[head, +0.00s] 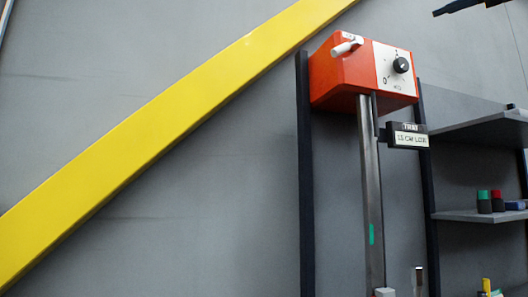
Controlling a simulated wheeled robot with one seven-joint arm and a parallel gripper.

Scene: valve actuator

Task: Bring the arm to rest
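The orange valve actuator box (345,75) stands on a grey metal column (371,190) between two dark uprights. A white handle (346,46) is on its left face. A black knob (401,65) sits on its white front panel. A small label plate (409,135) is fixed beside the column. I cannot make out my gripper or arm with certainty. A dark shape (462,6) is cut off at the top right edge, and I cannot tell what it is.
A yellow diagonal beam (150,140) crosses the grey wall. Grey shelves (470,216) at the right hold a green-topped item (483,202), a red-topped item (497,201) and a blue item (515,205). Small objects, partly cut off, show at the bottom right.

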